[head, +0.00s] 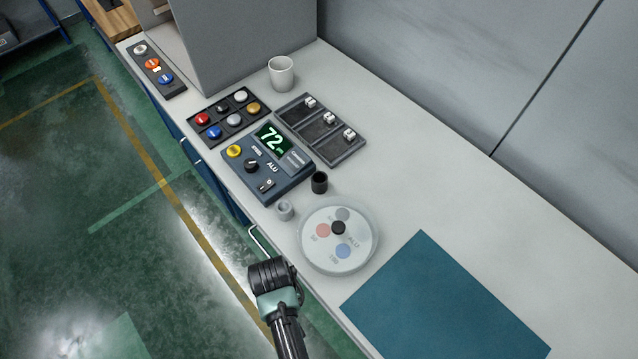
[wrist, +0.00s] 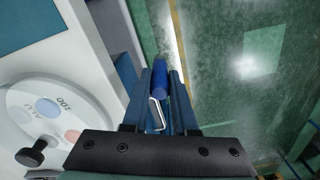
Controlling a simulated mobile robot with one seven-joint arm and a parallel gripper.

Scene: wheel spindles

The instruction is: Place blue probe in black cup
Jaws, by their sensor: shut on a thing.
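The black cup (head: 319,183) stands upright on the bench, between the meter box and the round dial disc. My gripper (head: 270,272) is low at the bench's front edge, below and left of the disc, apart from the cup. In the wrist view my gripper (wrist: 161,84) is shut on the blue probe (wrist: 160,70), whose blue cylinder shows at the fingertips. A bent pale metal bar (wrist: 155,112) shows between the fingers; I cannot tell whether it belongs to the probe. The probe's blue part is hidden in the head view.
A small grey cup (head: 285,210) and the round disc (head: 318,252) with a black knob are close by. The meter box (head: 275,160), button panel and compartment tray (head: 318,139) stand behind. A teal mat (head: 445,305) lies right. The bench's right rear is clear.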

